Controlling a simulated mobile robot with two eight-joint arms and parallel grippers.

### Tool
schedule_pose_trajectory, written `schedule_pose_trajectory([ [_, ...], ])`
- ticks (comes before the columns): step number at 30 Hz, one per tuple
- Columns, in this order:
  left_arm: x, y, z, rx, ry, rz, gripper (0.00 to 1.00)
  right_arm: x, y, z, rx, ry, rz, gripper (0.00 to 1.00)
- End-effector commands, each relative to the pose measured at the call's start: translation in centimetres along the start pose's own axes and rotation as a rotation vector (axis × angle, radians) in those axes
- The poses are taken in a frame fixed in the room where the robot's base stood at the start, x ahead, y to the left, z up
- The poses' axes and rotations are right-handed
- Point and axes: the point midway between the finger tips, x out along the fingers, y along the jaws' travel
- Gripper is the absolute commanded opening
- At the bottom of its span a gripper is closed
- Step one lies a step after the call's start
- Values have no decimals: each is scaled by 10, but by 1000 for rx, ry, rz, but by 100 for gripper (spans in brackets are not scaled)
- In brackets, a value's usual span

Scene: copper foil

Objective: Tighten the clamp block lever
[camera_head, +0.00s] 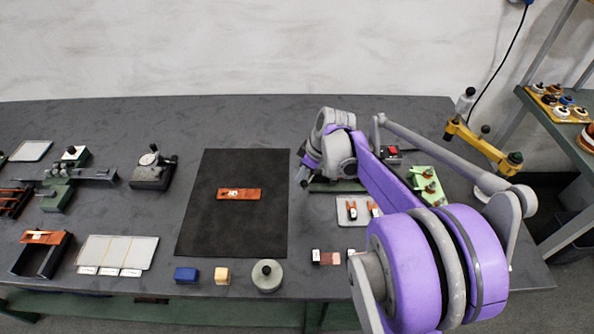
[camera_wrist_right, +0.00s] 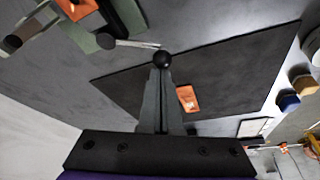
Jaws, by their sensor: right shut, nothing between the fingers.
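The clamp block shows in the right wrist view as a green block (camera_wrist_right: 128,18) at the top left, with an orange piece (camera_wrist_right: 78,8) at it. Its grey lever (camera_wrist_right: 135,44) reaches right towards a black ball knob (camera_wrist_right: 163,60). My right gripper (camera_wrist_right: 161,72) is shut, its fingertips at the knob and overlapping it in the picture; I cannot tell whether they touch. In the head view my right gripper (camera_head: 304,178) is at the mat's right edge, and my right arm hides most of the green base (camera_head: 338,187). My left gripper is not in view.
A black mat (camera_head: 205,225) with an orange-brown part (camera_head: 250,193) lies left of the gripper. A grey tray (camera_head: 342,217) with small orange-and-black pieces is on the right. Blue (camera_head: 186,274) and yellow (camera_head: 221,275) blocks and a round grey-green object (camera_head: 267,284) stand at the front edge.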

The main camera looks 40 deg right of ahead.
Motion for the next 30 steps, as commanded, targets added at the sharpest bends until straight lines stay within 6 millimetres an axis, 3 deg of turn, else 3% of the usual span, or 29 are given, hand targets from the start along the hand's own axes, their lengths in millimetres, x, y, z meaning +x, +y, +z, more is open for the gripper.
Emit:
schedule_pose_trajectory([
  [7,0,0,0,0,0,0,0,-6,0,15,-191,-1,-71,0],
  [30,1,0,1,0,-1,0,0,-12,3,31,-184,-1,-69,0],
])
